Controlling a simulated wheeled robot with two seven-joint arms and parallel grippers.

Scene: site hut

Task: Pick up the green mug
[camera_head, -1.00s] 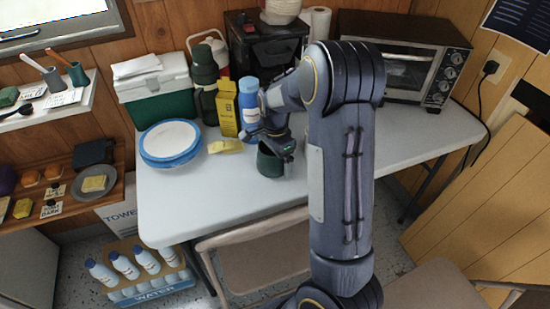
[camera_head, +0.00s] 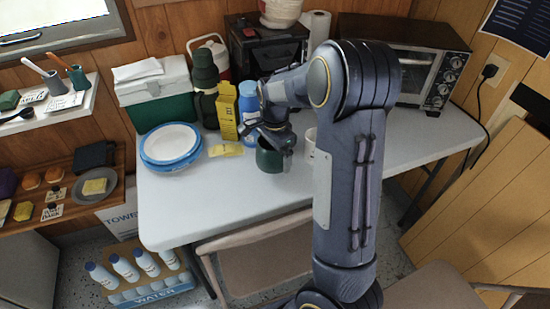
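The green mug (camera_head: 269,160) is at the front middle of the white table, upright, below my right gripper (camera_head: 268,140). The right arm reaches in from the lower right. Its gripper points down at the mug's rim and appears shut on it; the fingers partly cover the mug's top. The mug seems slightly above the table, though the gap is hard to see. My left gripper is not in view.
A white mug (camera_head: 310,141) stands just right, partly behind my arm. A yellow carton (camera_head: 227,112), a blue bottle (camera_head: 249,103), a yellow sponge-like item (camera_head: 226,149) and blue-rimmed plates (camera_head: 171,146) are to the left. A toaster oven (camera_head: 415,72) is behind.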

